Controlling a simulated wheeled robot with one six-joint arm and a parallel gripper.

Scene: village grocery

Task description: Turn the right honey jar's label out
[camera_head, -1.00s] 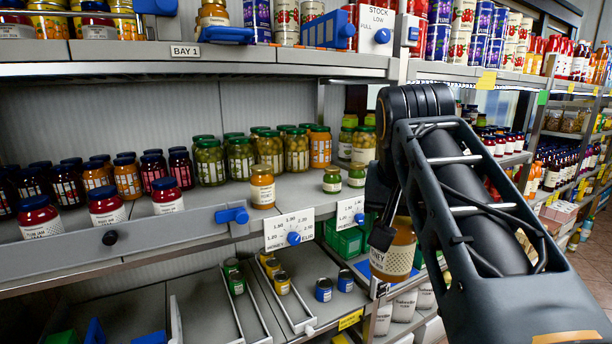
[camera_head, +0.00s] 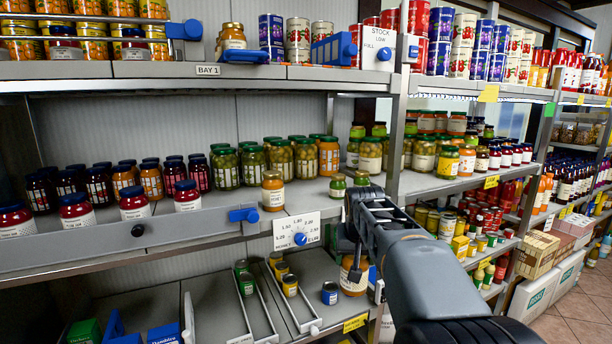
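One honey jar (camera_head: 272,191) with a gold lid stands upright at the shelf's front edge, its white label facing out. A second, amber honey jar (camera_head: 353,277) hangs at my gripper (camera_head: 354,258), in front of the shelving and lower in the picture than the first jar. Dark gripper parts cross its upper part, and it looks held. Part of a pale label shows low on its near side; the print cannot be read. The fingertips are partly hidden by my arm and the jar.
A price board with a blue knob (camera_head: 300,239) is on the shelf edge, below the standing jar. Small green-lidded jars (camera_head: 338,185) stand to that jar's right, with pickle jars (camera_head: 281,160) behind. A lower shelf holds slanted lanes with small cans (camera_head: 289,285).

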